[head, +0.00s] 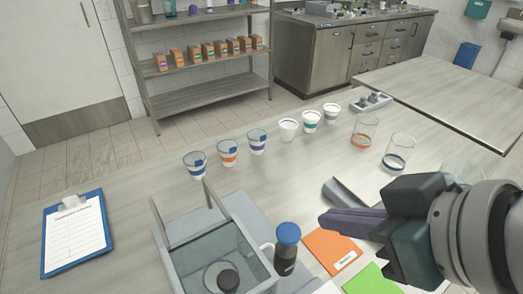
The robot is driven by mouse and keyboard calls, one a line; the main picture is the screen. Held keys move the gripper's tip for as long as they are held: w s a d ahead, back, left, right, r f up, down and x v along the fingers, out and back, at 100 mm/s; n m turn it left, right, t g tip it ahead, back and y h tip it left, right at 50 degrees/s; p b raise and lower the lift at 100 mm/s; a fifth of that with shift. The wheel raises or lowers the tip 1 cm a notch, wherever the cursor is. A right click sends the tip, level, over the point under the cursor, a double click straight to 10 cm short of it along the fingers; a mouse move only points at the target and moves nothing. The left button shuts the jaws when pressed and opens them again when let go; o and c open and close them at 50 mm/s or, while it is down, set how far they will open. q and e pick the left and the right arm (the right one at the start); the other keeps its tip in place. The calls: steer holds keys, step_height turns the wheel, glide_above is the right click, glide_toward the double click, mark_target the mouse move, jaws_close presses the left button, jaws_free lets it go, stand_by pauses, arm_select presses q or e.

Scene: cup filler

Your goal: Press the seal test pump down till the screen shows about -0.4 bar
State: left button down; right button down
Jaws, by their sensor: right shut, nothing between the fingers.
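The seal test pump looks to be the dark upright cylinder with a blue cap (288,234), at the right side of a clear-walled grey box (190,262). A dark round piece (228,280) sits inside the box. I cannot make out a screen or a pressure reading. My right gripper (324,219) comes in from the right with its fingers shut and empty. In the picture its tips are to the right of the blue cap and apart from it. My left gripper is not in view.
A row of cups (228,153) stands behind the box, with clear beakers (398,152) to the right. A clipboard (74,232) lies at left. Orange (330,248) and green (370,281) cards lie beneath my right arm. The table between clipboard and box is clear.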

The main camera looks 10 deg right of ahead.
steer(key=b, duration=0.1)
glide_above(284, 227)
steer(key=s, duration=0.3)
steer(key=f, duration=0.7)
steer(key=shift+w+d, duration=0.2)
steer(key=shift+d, duration=0.1)
step_height(284, 227, down, 2)
steer(key=shift+s+d+f+b, duration=0.1)
steer(key=shift+s+f+b, duration=0.05)
steer(key=shift+f+b, duration=0.15)
steer(key=shift+f, duration=0.5)
